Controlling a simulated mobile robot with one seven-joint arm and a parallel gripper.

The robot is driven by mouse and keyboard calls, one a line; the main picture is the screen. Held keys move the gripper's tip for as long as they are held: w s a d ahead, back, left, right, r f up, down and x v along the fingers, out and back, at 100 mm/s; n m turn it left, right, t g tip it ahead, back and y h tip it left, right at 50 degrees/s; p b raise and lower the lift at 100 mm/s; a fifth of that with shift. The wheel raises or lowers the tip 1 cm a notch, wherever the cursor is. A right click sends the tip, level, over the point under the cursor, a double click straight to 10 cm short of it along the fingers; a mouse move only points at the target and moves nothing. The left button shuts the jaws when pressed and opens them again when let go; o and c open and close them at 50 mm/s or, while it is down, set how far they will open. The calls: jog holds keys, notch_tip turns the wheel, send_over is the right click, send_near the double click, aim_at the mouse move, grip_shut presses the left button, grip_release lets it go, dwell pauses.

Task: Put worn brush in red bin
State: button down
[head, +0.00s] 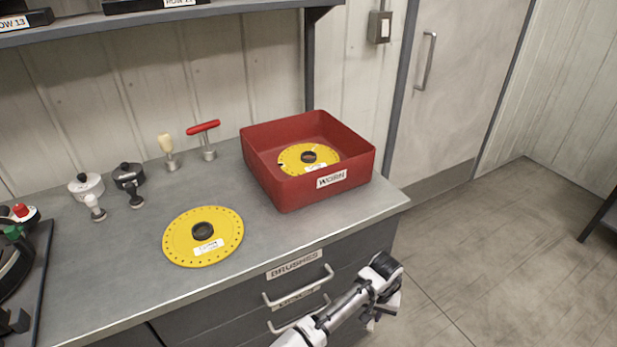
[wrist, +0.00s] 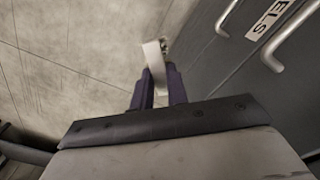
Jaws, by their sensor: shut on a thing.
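The red bin (head: 287,188) with a WORN label stands at the right end of the counter. A yellow disc with a dark hub (head: 295,161) lies inside it. My gripper (head: 388,298) is low in front of the counter's right end, outside and below the bin. In the wrist view its dark fingers (wrist: 157,86) are shut on a pale piece (wrist: 153,54), which looks like the worn brush. A small rough patch shows at its far end. The piece is hard to make out in the head view.
Another yellow disc (head: 184,241) lies on the counter (head: 120,264). A red-handled tool (head: 204,128), a pale-tipped brush (head: 166,145) and several knobs stand behind it. Drawers with bar handles (head: 298,286) are beside my arm.

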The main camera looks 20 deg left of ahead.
aim_at(374, 314)
jog(key=r+p, duration=0.1)
jog(key=r, duration=0.1)
jog(key=w+r+p, duration=0.1)
jog(key=r+p, duration=0.1)
jog(key=shift+d+r, duration=0.1)
jog(key=shift+r, duration=0.25)
jog(key=shift+s+d, duration=0.1)
jog(key=shift+d, duration=0.05)
jog(key=shift+f, duration=0.15)
